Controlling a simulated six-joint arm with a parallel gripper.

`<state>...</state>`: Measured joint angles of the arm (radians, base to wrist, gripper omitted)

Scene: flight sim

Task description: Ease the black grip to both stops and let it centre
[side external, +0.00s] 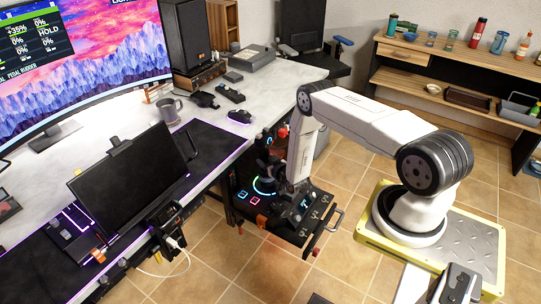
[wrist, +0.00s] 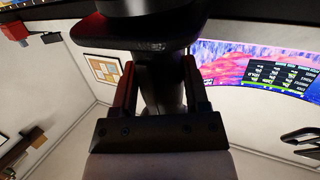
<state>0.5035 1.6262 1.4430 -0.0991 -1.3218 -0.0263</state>
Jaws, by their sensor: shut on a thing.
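The black grip (side external: 264,146) stands on a black control deck (side external: 243,203) beside the desk, above a glowing ring. In the wrist view the black grip (wrist: 152,85) fills the middle, between the two fingers of my gripper (wrist: 158,66). The fingers are closed on its narrow part, below a wider dark ledge. In the side view my arm hides most of the gripper and its contact with the grip. The grip looks roughly upright there; any small tilt I cannot tell.
The desk (side external: 215,125) holds a mug (side external: 169,110), a speaker (side external: 186,35) and a big curved monitor (side external: 85,45). A small dark screen (side external: 129,180) stands at the front. A shelf (side external: 440,73) with bottles is at the back right. Tiled floor (side external: 235,275) is open in front.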

